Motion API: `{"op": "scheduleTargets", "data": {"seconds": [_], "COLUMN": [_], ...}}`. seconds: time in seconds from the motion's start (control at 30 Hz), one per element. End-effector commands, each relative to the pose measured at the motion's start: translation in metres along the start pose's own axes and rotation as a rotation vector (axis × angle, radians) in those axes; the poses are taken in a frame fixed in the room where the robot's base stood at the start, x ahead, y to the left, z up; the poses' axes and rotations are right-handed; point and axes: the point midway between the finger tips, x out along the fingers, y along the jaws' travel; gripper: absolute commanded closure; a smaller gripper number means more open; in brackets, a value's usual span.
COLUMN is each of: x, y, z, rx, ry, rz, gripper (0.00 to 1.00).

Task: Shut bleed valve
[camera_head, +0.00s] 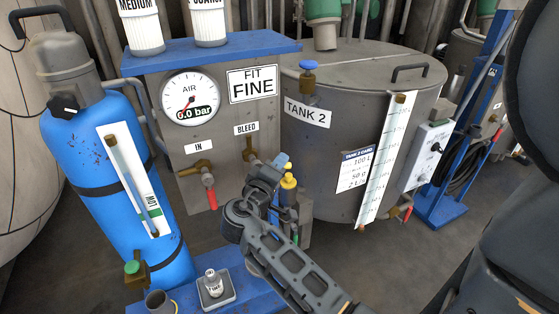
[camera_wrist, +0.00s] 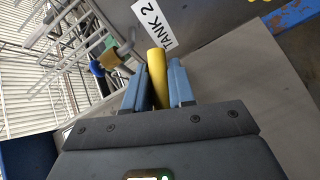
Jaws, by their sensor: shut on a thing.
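The brass bleed valve (camera_head: 250,152) is on the grey panel under the BLEED label (camera_head: 246,128). My gripper (camera_head: 283,182) is in front of the panel, to the lower right of the valve body. A yellow handle (camera_head: 289,182) shows between its blue fingers. In the wrist view the yellow handle (camera_wrist: 157,62) is a round bar clamped between both fingers (camera_wrist: 158,92), its end sticking out past them. My wrist and fingers partly hide the join between handle and valve.
The AIR gauge (camera_head: 190,98) reads 0.0 bar. The IN valve's red handle (camera_head: 210,192) hangs down to the left. TANK 2 (camera_head: 330,110) stands close on the right.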

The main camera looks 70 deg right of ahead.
Motion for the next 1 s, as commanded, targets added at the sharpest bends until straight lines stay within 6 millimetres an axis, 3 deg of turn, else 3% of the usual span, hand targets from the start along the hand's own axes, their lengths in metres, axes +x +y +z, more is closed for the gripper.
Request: {"op": "scheduleTargets", "data": {"seconds": [1.0], "x": [-0.026], "y": [-0.046], "z": [-0.012], "rx": [0.661], "ry": [-0.188], "rz": [-0.663], "gripper": [1.00]}}
